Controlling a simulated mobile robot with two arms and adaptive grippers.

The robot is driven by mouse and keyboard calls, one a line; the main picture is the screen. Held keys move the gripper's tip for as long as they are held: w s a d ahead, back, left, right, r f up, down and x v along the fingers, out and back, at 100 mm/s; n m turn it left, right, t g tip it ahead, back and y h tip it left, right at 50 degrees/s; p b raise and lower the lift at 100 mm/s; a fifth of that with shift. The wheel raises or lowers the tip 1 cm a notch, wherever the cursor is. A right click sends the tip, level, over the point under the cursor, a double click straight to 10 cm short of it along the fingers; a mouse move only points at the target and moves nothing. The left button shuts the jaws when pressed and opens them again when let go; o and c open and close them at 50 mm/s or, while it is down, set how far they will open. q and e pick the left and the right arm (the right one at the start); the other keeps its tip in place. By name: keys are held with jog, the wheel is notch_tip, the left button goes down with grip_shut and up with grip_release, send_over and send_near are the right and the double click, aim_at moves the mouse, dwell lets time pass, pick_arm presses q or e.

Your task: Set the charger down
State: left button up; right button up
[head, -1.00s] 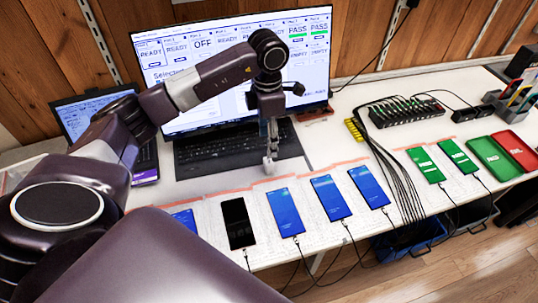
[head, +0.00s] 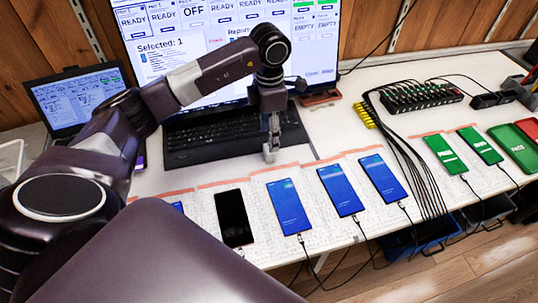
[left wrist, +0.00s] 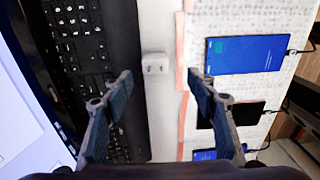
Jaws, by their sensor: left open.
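The charger, a small white block (left wrist: 155,63), lies on the white table strip between the black keyboard and the paper sheets in the left wrist view. My left gripper (left wrist: 158,85) is open, with its two fingers apart and nothing held between them. The charger shows in the gap between the fingers, apart from both. In the head view my left gripper (head: 271,142) points down just in front of the keyboard. The charger is hard to tell from the fingertips there. My right gripper is not in view.
Several phones lie on paper sheets along the front edge, including a black-screen phone (head: 234,218) and a blue-screen phone (head: 289,206). The keyboard (head: 225,137) and monitor (head: 165,55) stand behind. A cable bundle (head: 405,165) crosses the table to the right, beside a black hub (head: 422,97).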

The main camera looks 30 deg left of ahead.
pick_arm(q)
jog(key=f, duration=0.2)
jog(key=f+p, duration=0.1)
jog(key=f, duration=0.3)
jog(key=shift+w+a+f+p, duration=0.15)
jog(key=shift+w+a+p, duration=0.1)
jog(key=shift+p, duration=0.1)
jog(key=shift+f, duration=0.6)
jog(key=c, duration=1.3)
jog(key=shift+c, duration=0.2)
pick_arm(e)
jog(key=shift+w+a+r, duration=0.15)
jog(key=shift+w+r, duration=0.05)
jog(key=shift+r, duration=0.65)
pick_arm(q)
jog(key=shift+r, duration=0.2)
